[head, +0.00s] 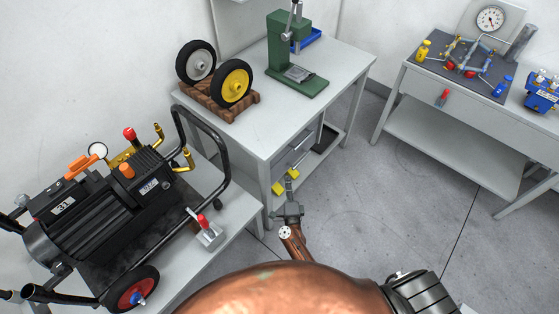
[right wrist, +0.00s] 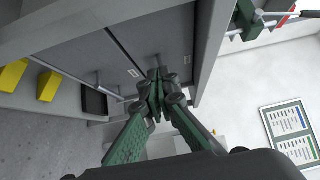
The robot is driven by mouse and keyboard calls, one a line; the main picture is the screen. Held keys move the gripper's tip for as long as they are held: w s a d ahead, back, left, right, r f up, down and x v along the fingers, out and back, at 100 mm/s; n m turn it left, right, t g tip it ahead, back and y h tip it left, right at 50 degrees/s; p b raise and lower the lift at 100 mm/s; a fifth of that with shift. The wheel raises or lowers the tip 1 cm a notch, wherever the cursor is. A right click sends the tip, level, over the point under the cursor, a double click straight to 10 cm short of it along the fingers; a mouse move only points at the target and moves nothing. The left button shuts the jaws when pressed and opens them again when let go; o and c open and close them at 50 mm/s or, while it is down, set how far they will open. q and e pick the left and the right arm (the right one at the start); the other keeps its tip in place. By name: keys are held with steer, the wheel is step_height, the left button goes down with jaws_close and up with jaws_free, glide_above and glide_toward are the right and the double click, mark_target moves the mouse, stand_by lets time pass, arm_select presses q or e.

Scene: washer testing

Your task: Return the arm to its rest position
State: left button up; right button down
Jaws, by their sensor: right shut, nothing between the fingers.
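My left gripper is not in view.
The workbench (head: 350,68) carries a green press (head: 297,60) and two wheels on a wooden rack (head: 240,105). Yellow blocks (head: 278,188) are low under it. A black pressure washer (head: 110,195) stands on the left table. Open floor (head: 400,215) lies right, before another table (head: 440,135).

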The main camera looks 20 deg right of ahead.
steer(key=shift+s, duration=0.15)
steer(key=s+f+n+g+y, duration=0.35)
steer(key=s+f+n, duration=0.35)
steer(key=s+f, duration=0.65)
steer(key=s+f+n+g+y, duration=0.3)
steer(key=s+f+n, duration=0.55)
steer(key=f, duration=0.85)
steer(key=s+d+f+n+g, duration=0.2)
steer(key=s+f+g, duration=0.1)
steer(key=s, duration=0.9)
steer(key=s+d+f+n+g+h, duration=0.1)
steer(key=s+f, duration=0.4)
steer(key=s, duration=0.7)
steer(key=s+d+f+n+g, duration=0.4)
steer(key=s+f+g, duration=0.1)
steer(key=s, duration=0.8)
steer(key=shift+d+g+h, duration=0.25)
steer(key=shift+g+h, duration=0.1)
steer(key=shift+g, duration=0.2)
